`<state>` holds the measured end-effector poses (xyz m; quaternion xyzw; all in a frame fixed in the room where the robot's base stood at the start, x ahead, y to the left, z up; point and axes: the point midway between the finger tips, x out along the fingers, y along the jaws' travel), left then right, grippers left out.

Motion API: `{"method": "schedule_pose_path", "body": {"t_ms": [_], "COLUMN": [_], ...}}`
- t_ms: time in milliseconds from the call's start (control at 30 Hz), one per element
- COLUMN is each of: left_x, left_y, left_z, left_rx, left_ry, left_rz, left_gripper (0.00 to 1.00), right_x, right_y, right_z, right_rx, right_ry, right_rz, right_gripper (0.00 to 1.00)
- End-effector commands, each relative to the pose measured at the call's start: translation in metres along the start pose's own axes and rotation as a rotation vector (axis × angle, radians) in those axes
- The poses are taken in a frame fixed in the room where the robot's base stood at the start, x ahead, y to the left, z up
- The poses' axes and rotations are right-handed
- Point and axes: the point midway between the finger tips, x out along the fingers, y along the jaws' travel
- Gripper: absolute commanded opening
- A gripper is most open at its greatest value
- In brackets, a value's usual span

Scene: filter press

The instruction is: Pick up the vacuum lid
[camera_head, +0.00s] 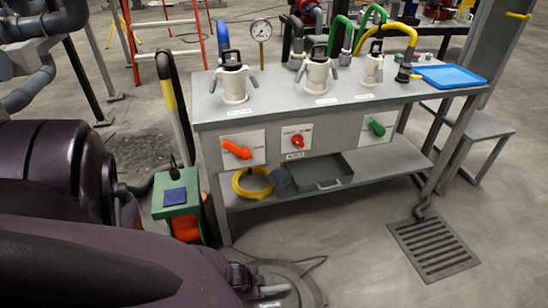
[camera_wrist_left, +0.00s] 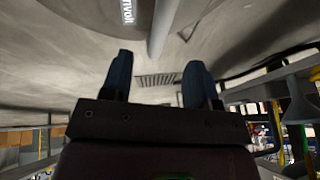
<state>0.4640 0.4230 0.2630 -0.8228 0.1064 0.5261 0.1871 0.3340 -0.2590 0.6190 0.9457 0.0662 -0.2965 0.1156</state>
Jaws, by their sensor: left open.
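Three white vessels stand on the grey bench (camera_head: 330,112): a left one (camera_head: 234,88), a middle one (camera_head: 318,78) and a smaller right one (camera_head: 373,70). Each has a cap with a dark handle on top. Their labels are too small to read, so I cannot tell which cap is the vacuum lid. My left gripper (camera_wrist_left: 157,82) shows in the left wrist view with its two blue fingers apart and nothing between them. It is away from the vessels, which that view does not show clearly. My right gripper is not in view.
A blue tray (camera_head: 450,76) lies on the bench's right end. A pressure gauge (camera_head: 261,31) stands behind. Orange (camera_head: 237,149), red (camera_head: 297,141) and green (camera_head: 376,127) handles are on the bench front. A grey bin (camera_head: 322,172) sits on the lower shelf. A floor grate (camera_head: 434,247) lies right.

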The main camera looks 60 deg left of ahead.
Motion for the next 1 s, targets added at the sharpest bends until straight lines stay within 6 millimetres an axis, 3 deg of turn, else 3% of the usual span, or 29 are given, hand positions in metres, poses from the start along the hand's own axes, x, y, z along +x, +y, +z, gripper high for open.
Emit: {"method": "schedule_pose_path", "body": {"t_ms": [33,367,700,1000], "left_x": [0.010,0.029,0.067,0.076], "left_y": [0.004,0.001,0.003,0.000], "left_z": [0.008,0.003,0.003,-0.004], "left_rx": [0.001,0.000,0.001,0.000], "left_ry": [-0.012,-0.004,-0.010,-0.002], "left_rz": [0.005,0.002,0.005,0.001], "left_gripper": [0.55,0.55,0.55,0.55], "right_x": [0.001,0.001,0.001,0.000], "right_y": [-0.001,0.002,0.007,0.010], "right_z": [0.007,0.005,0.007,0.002], "right_rx": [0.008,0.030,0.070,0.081], "right_ry": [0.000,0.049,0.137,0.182], "right_rz": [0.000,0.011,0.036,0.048], "right_gripper": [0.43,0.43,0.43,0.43]}}
